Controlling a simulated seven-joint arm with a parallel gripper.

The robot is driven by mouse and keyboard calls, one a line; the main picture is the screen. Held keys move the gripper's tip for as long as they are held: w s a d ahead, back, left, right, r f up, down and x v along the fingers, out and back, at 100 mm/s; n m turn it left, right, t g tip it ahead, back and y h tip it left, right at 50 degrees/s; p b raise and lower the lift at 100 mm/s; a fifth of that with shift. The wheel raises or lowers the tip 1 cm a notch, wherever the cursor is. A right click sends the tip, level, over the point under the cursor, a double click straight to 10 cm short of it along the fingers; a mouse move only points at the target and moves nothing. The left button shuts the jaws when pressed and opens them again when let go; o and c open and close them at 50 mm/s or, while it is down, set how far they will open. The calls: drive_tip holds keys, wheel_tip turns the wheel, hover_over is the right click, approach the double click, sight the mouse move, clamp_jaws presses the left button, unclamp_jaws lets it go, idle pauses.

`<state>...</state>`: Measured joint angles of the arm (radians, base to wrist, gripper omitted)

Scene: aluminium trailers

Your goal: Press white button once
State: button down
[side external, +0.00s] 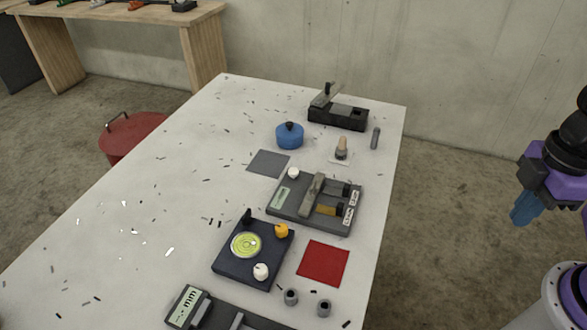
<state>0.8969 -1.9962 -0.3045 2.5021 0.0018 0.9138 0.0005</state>
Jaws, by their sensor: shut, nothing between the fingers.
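Two white round knobs or buttons are in view. One white button (293,173) sits at the upper left corner of a grey device (289,207) with a small display. The other white knob (261,271) stands on a dark blue box (224,263), beside a round yellow-green dial (245,245) and a yellow knob (281,230). I cannot tell which one the task means. My gripper (523,213), with blue fingers, is at the right, off the table and well apart from both. Its fingers are together and hold nothing.
On the white table (150,215) are a red square (323,263), a grey square (268,163), a blue round pot (289,136), a black device (338,117), two small grey cylinders (291,297) and another display device (188,307).

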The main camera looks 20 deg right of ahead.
idle(0.8)
drive_tip(key=n+t+y, duration=0.2)
drive_tip(key=t+y, duration=0.2)
drive_tip(key=t, duration=0.4)
hover_over(296, 172)
drive_tip(key=shift+f, duration=2.2)
drive_tip(key=shift+f, duration=0.1)
drive_tip(key=shift+f, duration=4.3)
drive_tip(key=shift+f, duration=0.15)
drive_tip(key=shift+f, duration=0.3)
